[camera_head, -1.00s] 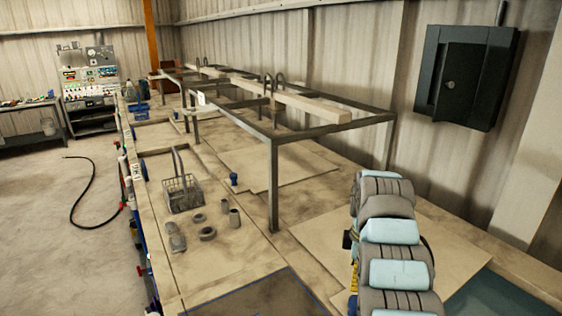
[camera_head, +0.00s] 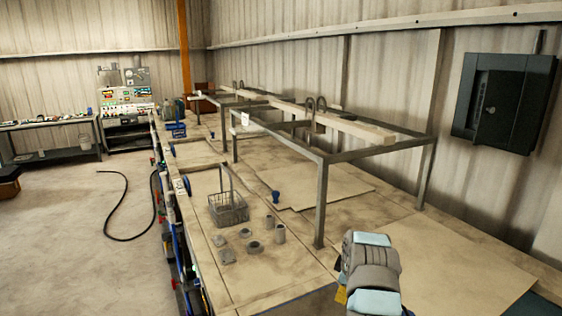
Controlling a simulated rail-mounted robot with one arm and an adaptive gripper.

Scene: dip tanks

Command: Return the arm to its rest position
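My arm (camera_head: 372,275) shows at the bottom right, a grey and light-blue padded link rising from the lower edge in front of the tank line. Its top stands over the near end of the bench, right of the frame's front leg. My gripper is not visible in this view, so its state and anything in it cannot be seen.
A metal frame (camera_head: 322,195) stands on the long bench (camera_head: 215,285). A wire basket (camera_head: 228,209) and several small grey parts (camera_head: 254,247) sit left of it. A dark wall box (camera_head: 503,102) hangs at right. A black hose (camera_head: 118,205) lies on the open floor.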

